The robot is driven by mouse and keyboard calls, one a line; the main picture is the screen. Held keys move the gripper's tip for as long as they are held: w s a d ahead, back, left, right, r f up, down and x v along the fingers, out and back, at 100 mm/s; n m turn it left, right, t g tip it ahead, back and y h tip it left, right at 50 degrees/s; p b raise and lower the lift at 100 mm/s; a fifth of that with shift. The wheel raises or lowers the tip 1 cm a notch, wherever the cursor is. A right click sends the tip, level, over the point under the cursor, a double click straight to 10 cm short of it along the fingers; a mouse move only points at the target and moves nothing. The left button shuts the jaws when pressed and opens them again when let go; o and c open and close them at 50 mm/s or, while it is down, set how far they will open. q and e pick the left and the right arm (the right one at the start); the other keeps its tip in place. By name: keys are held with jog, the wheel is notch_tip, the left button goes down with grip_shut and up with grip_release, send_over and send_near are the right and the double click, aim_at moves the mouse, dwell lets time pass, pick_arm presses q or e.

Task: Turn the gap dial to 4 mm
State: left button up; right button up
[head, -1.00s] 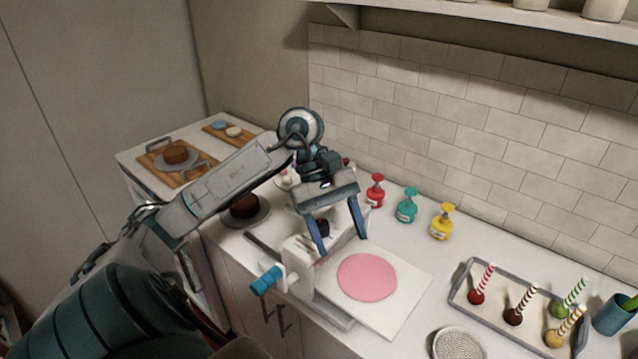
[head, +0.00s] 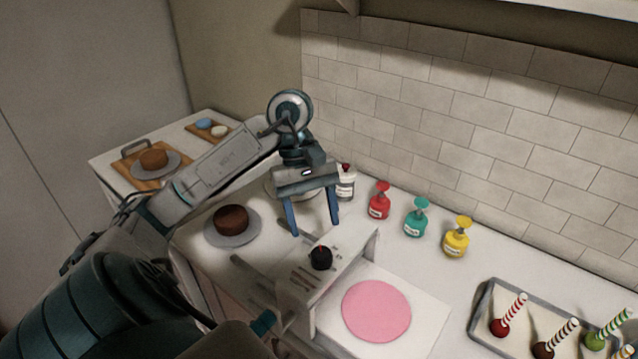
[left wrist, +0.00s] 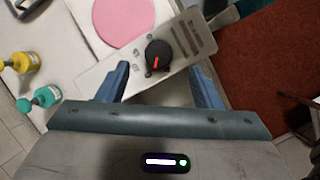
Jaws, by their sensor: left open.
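The gap dial (head: 321,257) is a black round knob with a red pointer line, on top of a white sheeter (head: 343,266). In the left wrist view the dial (left wrist: 159,52) has its pointer towards the gripper, slightly left. My left gripper (head: 314,228) is open and empty, with blue fingers pointing down. In the head view it shows just beyond the dial, apart from it. In the left wrist view the fingers (left wrist: 160,68) stand either side below the dial. My right gripper is not in view.
A pink disc (head: 376,310) lies on the sheeter's white board (head: 425,318). A teal-ended crank (head: 263,322) sticks out in front. A brown cake (head: 231,219) stands at left; red (head: 379,203), teal (head: 416,219) and yellow (head: 456,239) bottles stand along the wall. A tray (head: 487,312) is at right.

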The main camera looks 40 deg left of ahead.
aim_at(321, 253)
pick_arm(q)
jog(key=x, duration=0.3)
jog(key=shift+d+f, duration=0.2)
jog(key=shift+f, duration=0.1)
notch_tip(321, 253, down, 3)
jog(key=shift+d+r+p, duration=0.2)
jog(key=shift+p, duration=0.3)
jog(key=shift+s+d+f, duration=0.1)
jog(key=shift+d+f, duration=0.1)
jog(key=c, duration=1)
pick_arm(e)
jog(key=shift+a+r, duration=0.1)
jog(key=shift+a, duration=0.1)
